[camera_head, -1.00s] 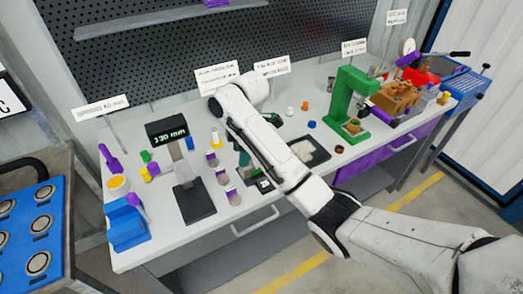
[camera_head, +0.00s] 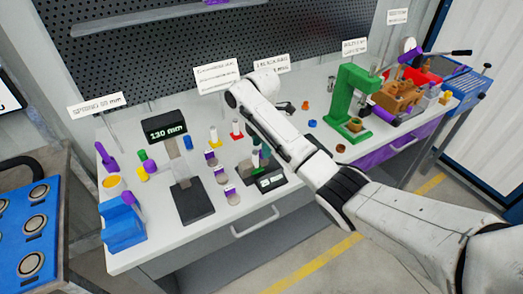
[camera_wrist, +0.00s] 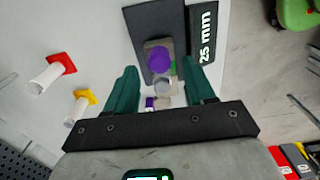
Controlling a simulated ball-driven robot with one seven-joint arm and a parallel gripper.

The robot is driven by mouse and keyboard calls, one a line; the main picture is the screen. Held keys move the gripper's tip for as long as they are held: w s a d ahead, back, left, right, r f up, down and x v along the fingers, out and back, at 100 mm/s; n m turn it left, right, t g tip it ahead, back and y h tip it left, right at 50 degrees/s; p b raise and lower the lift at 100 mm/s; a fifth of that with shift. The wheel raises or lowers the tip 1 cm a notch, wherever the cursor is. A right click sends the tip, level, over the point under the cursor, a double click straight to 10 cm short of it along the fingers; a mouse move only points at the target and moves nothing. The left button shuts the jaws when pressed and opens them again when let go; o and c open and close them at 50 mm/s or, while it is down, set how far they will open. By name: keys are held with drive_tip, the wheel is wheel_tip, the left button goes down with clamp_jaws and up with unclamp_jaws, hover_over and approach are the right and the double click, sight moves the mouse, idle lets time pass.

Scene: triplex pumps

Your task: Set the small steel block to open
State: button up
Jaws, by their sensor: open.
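A small grey steel block (camera_wrist: 157,45) with a purple round knob (camera_wrist: 159,62) on top stands on a dark plate in the wrist view; I cannot tell whether it is the one meant. A green part and a pale grey cylinder (camera_wrist: 163,86) sit beside the knob. The plate carries a "25 mm" readout (camera_wrist: 206,35). My gripper (camera_wrist: 162,80) is open, its two dark green fingers on either side of the knob and cylinder, holding nothing visible. In the head view my gripper (camera_head: 258,160) is over the dark plate (camera_head: 273,180), and the block is largely hidden.
A "130 mm" display stand (camera_head: 166,128) and purple-marked grey pieces (camera_head: 213,161) stand to the left. White pieces with red (camera_wrist: 64,64) and yellow (camera_wrist: 86,97) bases stand close by. A green press (camera_head: 355,100) is to the right.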

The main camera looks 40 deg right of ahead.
drive_tip(key=shift+f, duration=1.2)
drive_tip(key=shift+c, duration=0.4)
clamp_jaws()
